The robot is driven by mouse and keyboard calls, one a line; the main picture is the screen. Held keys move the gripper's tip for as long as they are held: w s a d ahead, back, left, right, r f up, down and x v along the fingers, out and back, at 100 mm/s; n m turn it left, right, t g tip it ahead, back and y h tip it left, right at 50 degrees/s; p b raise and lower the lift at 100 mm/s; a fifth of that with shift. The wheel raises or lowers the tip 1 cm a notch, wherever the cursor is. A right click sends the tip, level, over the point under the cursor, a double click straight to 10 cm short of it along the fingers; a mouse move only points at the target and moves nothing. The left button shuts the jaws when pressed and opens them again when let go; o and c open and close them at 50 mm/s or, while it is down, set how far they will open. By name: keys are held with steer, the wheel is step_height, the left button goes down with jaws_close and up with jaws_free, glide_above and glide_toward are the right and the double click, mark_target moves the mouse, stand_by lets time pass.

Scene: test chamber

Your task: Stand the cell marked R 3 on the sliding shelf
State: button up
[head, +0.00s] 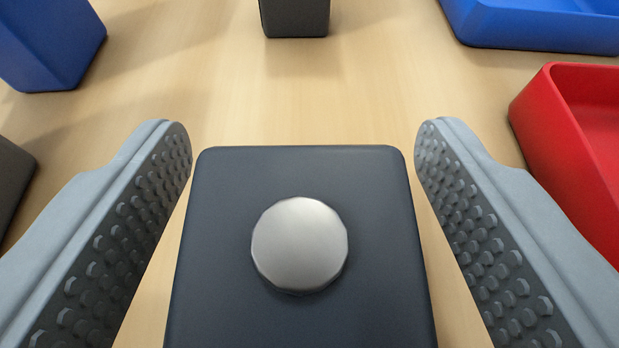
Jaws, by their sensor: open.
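A dark slate-blue block with a round silver cap on its top, looking like a cell (300,175), stands upright on a wooden surface. My gripper (302,150) is open, with one studded finger to the left and one to the right of this cell. A gap shows between each finger and the cell near the fingertips. No marking shows on the faces in view, so I cannot tell whether it is R 3. The sliding shelf is not in view.
A blue block (45,45) stands at the upper left and a dark grey block (295,18) at the top middle. A dark object (12,185) is cut off at the left edge. A blue tray (535,30) and a red tray (555,130) lie at the right. Bare wood (400,80) separates them.

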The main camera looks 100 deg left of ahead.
steer(key=shift+a+f, duration=0.1)
steer(key=shift+a, duration=0.1)
steer(key=c, duration=1.2)
step_height(320, 180, up, 10)
steer(key=shift+r, duration=0.1)
